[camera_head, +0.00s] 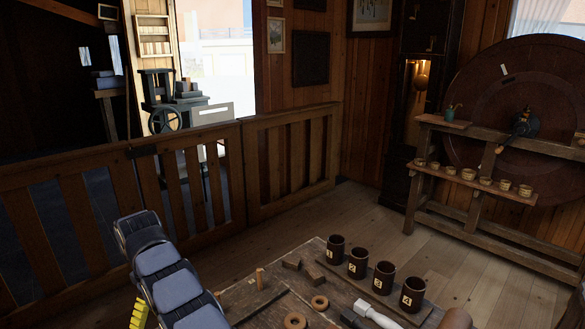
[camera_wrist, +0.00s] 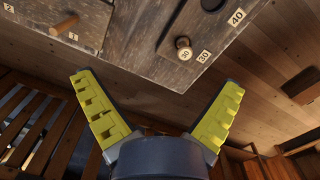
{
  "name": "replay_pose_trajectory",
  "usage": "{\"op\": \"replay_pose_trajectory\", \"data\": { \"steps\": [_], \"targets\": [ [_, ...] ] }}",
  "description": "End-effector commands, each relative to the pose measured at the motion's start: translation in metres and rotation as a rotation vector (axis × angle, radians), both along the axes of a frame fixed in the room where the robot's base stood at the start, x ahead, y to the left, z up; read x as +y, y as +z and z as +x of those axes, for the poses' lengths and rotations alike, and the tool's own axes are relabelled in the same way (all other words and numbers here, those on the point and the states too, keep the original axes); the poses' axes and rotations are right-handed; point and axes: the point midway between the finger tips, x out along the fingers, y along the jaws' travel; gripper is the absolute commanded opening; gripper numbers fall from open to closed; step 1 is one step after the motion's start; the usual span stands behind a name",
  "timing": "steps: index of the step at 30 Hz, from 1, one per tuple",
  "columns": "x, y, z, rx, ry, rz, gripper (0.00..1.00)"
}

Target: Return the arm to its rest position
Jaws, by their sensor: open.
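My gripper (camera_wrist: 157,82) is open and empty in the wrist view, with its two yellow toothed fingers spread wide. It hangs off the edge of the worn wooden worktable (camera_wrist: 140,70), apart from everything on it. In the head view one yellow finger (camera_head: 138,314) shows at the bottom left, beside my arm; the rest of the gripper is hidden or out of frame. A wooden peg (camera_wrist: 65,25) stands by labels 1 and 2.
Several dark numbered cups (camera_head: 358,262) stand in a row on the table's board. Wooden rings (camera_head: 320,302) and a white-handled tool (camera_head: 375,312) lie nearby. A slatted wooden fence (camera_head: 75,205) runs behind my arm. A bench (camera_head: 480,184) with small pots stands at the right.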

Motion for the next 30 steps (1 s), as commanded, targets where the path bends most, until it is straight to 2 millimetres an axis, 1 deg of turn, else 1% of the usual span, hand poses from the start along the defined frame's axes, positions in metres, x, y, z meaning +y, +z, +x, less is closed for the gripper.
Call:
{"op": "replay_pose_trajectory", "data": {
  "steps": [1, 4, 7, 8, 9, 11, 12, 14, 15, 17, 18, 20, 21, 23, 24, 26, 27, 29, 30],
  "targets": [
    [-0.023, 0.018, 0.007, -0.006, -0.054, -0.009, 0.96],
    [-0.065, 0.045, 0.012, -0.007, -0.156, -0.029, 0.96],
    [-0.108, 0.07, 0.01, -0.008, -0.259, -0.043, 0.96],
    [-0.12, 0.077, 0.008, -0.007, -0.29, -0.047, 0.96],
    [-0.138, 0.086, 0.004, -0.006, -0.331, -0.051, 0.96],
    [-0.163, 0.098, -0.005, -0.001, -0.392, -0.059, 0.96],
    [-0.18, 0.105, -0.012, 0.003, -0.431, -0.064, 0.96],
    [-0.204, 0.115, -0.023, 0.006, -0.493, -0.066, 0.96],
    [-0.219, 0.122, -0.032, 0.007, -0.533, -0.066, 0.96],
    [-0.242, 0.13, -0.048, 0.015, -0.593, -0.068, 0.96],
    [-0.256, 0.134, -0.06, 0.022, -0.631, -0.071, 0.96],
    [-0.276, 0.139, -0.079, 0.031, -0.689, -0.071, 0.96],
    [-0.289, 0.143, -0.093, 0.033, -0.727, -0.068, 0.96],
    [-0.307, 0.146, -0.114, 0.04, -0.783, -0.067, 0.96],
    [-0.317, 0.146, -0.13, 0.049, -0.82, -0.069, 0.96],
    [-0.332, 0.146, -0.154, 0.06, -0.872, -0.067, 0.96],
    [-0.34, 0.147, -0.17, 0.064, -0.908, -0.064, 0.96],
    [-0.352, 0.144, -0.195, 0.072, -0.96, -0.061, 0.96],
    [-0.358, 0.141, -0.213, 0.082, -0.993, -0.06, 0.96]
  ]
}}
